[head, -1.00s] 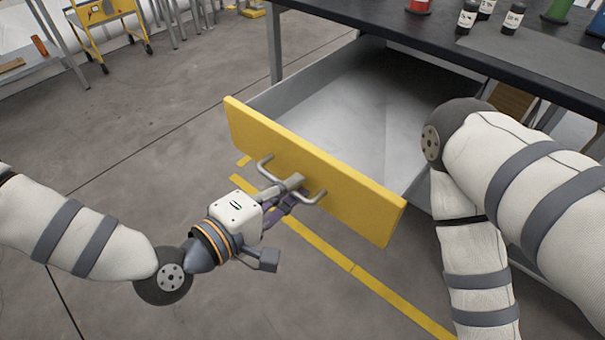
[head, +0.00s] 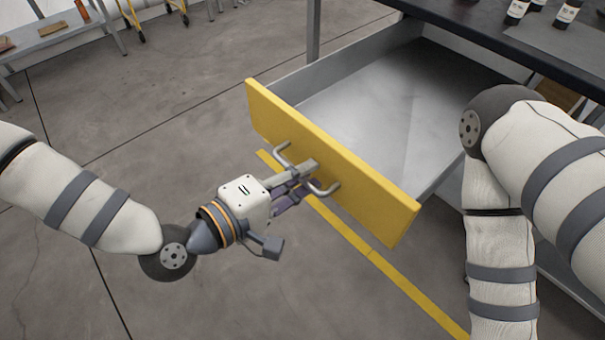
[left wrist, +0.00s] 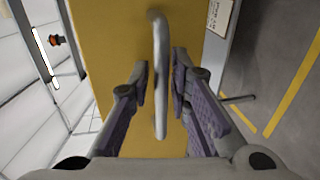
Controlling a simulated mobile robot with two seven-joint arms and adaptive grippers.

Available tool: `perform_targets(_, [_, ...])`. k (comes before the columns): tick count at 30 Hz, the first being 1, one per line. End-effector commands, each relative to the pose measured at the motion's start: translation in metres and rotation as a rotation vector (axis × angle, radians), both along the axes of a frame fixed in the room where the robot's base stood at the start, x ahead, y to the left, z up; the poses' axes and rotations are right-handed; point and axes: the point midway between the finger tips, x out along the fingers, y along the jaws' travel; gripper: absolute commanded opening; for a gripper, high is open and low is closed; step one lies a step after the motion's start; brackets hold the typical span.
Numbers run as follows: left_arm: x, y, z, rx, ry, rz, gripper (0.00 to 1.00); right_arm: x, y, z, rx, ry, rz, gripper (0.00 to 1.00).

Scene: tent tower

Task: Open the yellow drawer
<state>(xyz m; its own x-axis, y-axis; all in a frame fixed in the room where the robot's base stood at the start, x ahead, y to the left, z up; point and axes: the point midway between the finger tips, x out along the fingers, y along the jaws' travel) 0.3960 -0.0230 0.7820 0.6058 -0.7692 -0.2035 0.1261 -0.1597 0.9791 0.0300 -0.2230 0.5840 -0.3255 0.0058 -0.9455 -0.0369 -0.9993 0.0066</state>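The yellow drawer (head: 330,163) stands far out from under the dark table, and its grey inside is empty where I see it. Its grey bar handle (head: 323,189) is on the yellow front. My left gripper (head: 303,174) is at the middle of the handle. In the left wrist view the handle (left wrist: 159,75) passes between the two fingertips of my left gripper (left wrist: 159,82), with a narrow gap on each side. The fingers are apart. My right arm is at the right of the head view; its gripper is out of view.
The dark table (head: 470,50) bears several small bottles (head: 567,12) at its back. A grey bench (head: 60,50) and a yellow wheeled stand (head: 130,18) are at the far left. The floor left of the drawer is clear; a yellow line (head: 380,262) runs below it.

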Motion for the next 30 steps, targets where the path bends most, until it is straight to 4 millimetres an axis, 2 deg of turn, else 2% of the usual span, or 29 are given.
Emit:
perform_targets(8, [-0.002,0.001,0.0,0.001,0.002,-0.003,0.18,0.0,0.0,0.0,0.0,0.001,0.0,0.66])
perform_targets(11, [-0.011,0.014,0.002,0.001,0.005,0.0,0.18,0.0,0.0,0.0,0.0,0.001,0.0,0.66])
perform_targets(18, [-0.049,0.064,0.017,0.0,0.002,0.003,0.18,0.0,0.0,0.0,0.0,0.001,0.0,0.66])
perform_targets(21, [-0.061,0.08,0.021,0.001,0.0,0.003,0.18,0.0,0.0,0.0,0.0,0.001,0.0,0.66])
perform_targets(24, [-0.069,0.089,0.023,0.0,0.001,0.002,0.18,0.0,0.0,0.0,0.0,0.001,0.0,0.66])
perform_targets(30, [-0.073,0.093,0.024,0.0,0.0,0.0,0.18,0.0,0.0,0.0,0.0,0.001,0.0,0.66])
